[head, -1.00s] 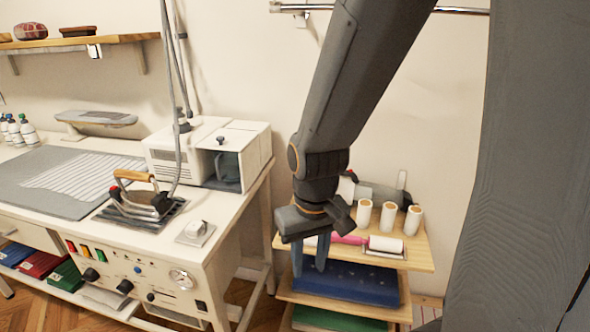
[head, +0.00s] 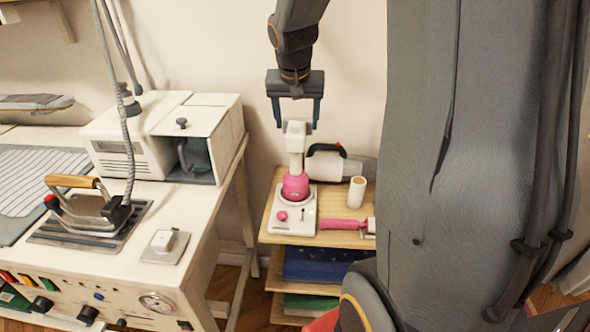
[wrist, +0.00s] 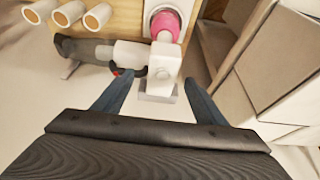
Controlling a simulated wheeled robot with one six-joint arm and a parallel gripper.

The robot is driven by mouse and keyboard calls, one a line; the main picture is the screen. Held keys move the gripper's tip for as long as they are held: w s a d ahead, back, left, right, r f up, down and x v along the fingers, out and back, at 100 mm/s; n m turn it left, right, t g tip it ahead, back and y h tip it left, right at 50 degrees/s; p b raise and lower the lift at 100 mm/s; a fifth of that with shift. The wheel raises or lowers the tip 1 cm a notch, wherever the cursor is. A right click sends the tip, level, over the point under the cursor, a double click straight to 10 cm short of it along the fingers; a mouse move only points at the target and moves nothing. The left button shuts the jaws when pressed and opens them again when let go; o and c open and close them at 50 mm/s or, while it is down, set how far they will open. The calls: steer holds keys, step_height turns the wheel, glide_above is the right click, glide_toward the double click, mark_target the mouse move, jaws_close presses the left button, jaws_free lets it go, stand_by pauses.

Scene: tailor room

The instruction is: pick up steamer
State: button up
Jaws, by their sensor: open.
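The steamer (head: 296,187), white with a pink round middle, stands upright on a white base (head: 283,218) on the small wooden shelf. Its white head (head: 296,135) points up. My gripper (head: 297,123) is open, pointing down just above it, with one blue finger on each side of the head's top. In the wrist view the steamer's white head (wrist: 165,66) lies between and beyond the open fingers (wrist: 158,80), with its pink part (wrist: 166,22) farther up. I cannot tell whether a finger touches it.
A white and grey appliance with a black handle (head: 325,167) lies close beside the steamer on its right. A white roll (head: 357,190) and a pink roller (head: 342,224) are on the same shelf (head: 275,238). The ironing table (head: 90,250) with an iron stands left.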

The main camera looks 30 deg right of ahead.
mark_target(296, 129)
steer(key=shift+w+p+x, duration=0.15)
steer(key=shift+p+x, duration=0.3)
steer(key=shift+x, duration=1.4)
steer(key=shift+w+p+x, duration=0.2)
steer(key=shift+p+x, duration=0.2)
steer(key=shift+x, duration=1.4)
steer(key=shift+r, duration=0.1)
jaws_close()
